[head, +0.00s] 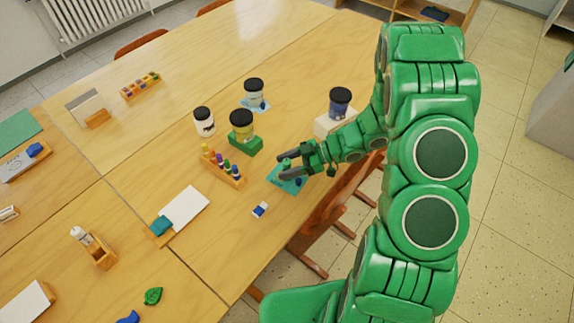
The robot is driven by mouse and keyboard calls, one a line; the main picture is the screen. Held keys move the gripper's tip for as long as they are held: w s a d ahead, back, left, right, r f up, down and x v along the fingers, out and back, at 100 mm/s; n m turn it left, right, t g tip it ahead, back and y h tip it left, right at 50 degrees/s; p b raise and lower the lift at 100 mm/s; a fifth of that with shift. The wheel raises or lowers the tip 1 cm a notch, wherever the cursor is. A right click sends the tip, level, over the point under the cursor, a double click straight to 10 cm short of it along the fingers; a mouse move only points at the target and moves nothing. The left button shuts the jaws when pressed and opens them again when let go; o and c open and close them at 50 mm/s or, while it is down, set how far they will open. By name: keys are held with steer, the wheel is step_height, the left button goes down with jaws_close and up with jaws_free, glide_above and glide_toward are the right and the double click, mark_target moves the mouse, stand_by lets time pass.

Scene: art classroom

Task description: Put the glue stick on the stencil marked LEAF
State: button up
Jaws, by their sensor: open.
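My gripper (282,167) is low over the table's near right part, with its two dark fingers apart. A small upright green-topped object (287,163), which looks like the glue stick, stands between the fingers. It is partly hidden by them, and I cannot tell whether they touch it. Below lies a flat teal stencil (274,180) with a dark shape on it; the green-topped object appears to stand on it. A second, light blue stencil (245,103) lies farther back beside a jar. No marking is readable, so I cannot tell which is LEAF.
A jar on a green block (245,146), a white jar (204,122) and a rack of coloured bottles (222,168) stand left of my gripper. A dark-lidded jar on a white block (340,105) is behind it.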

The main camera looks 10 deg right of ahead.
steer(key=v, duration=1.2)
stand_by(0.4)
stand_by(0.3)
